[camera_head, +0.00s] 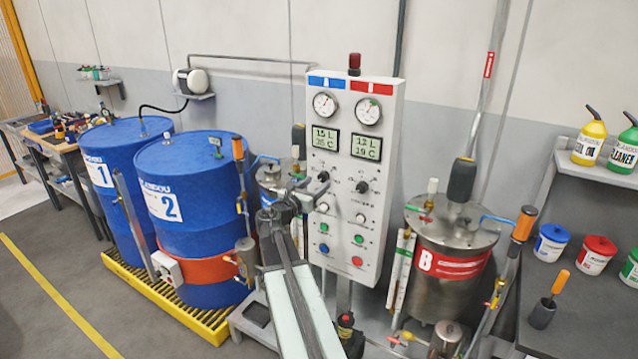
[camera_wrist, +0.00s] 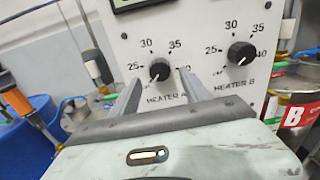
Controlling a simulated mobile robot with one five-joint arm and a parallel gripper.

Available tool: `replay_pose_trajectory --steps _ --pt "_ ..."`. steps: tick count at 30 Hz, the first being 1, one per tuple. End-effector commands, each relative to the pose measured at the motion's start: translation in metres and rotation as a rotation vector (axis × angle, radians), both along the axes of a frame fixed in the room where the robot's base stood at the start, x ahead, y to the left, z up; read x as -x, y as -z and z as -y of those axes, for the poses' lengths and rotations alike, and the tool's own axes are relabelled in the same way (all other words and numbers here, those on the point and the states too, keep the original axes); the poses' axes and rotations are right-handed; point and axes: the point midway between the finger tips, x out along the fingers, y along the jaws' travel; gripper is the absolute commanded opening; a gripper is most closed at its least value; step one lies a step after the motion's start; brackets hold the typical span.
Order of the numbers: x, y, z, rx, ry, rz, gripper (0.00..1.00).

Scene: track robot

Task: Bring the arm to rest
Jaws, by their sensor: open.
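My arm reaches up from the bottom of the head view toward the white control panel (camera_head: 381,215). My gripper (camera_head: 308,190) is at the panel's left side, near the heater A knob (camera_head: 323,176). In the wrist view my gripper (camera_wrist: 161,76) is open, with one finger on each side of the black heater A knob (camera_wrist: 159,70) in the picture. The knob's pointer looks to be near the low end of its scale. I cannot tell whether the fingers touch it. The heater B knob (camera_wrist: 241,53) is to the right, clear of the fingers.
Blue drums (camera_head: 190,190) stand on a yellow grate at left. Steel tank B (camera_head: 445,265) with pipes stands right of the panel. A shelf (camera_head: 600,172) with bottles and a dark bench are at far right. Open floor lies at lower left.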

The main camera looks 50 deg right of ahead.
Motion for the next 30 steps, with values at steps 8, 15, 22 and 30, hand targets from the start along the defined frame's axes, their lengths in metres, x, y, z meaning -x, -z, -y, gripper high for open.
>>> replay_pose_trajectory --steps 8,15,22,30 --pt "0.012 0.000 -0.048 0.000 -0.002 0.000 0.54" --pt "0.012 0.000 -0.049 0.000 0.000 0.000 0.54" --pt "0.012 0.000 -0.050 0.000 -0.001 0.000 0.54" --pt "-0.041 0.007 -0.134 -0.035 -0.135 0.013 0.54"
